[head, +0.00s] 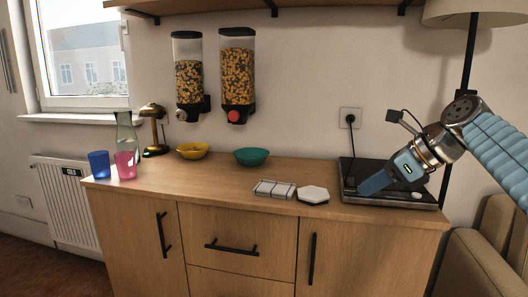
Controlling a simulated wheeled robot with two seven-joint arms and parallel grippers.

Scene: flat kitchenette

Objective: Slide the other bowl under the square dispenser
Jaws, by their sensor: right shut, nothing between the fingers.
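Two wall dispensers filled with yellow-brown cereal hang above the counter. The left dispenser (188,80) is narrower and has a silver knob; the right dispenser (238,70) is wider and boxier with a red knob. A yellow bowl (193,151) stands on the counter roughly below the left dispenser. A green bowl (251,157) stands upright below and slightly right of the right dispenser. My right gripper (364,190) is shut and empty, low over the dark hob, well right of the green bowl. My left gripper is not in view.
A black hob (388,200) covers the counter's right end. A white divided tray (274,189) and a white hexagonal piece (313,195) lie near the front edge. Blue (99,164) and pink (125,165) cups, a glass carafe (127,132) and a brass lamp (153,128) stand left.

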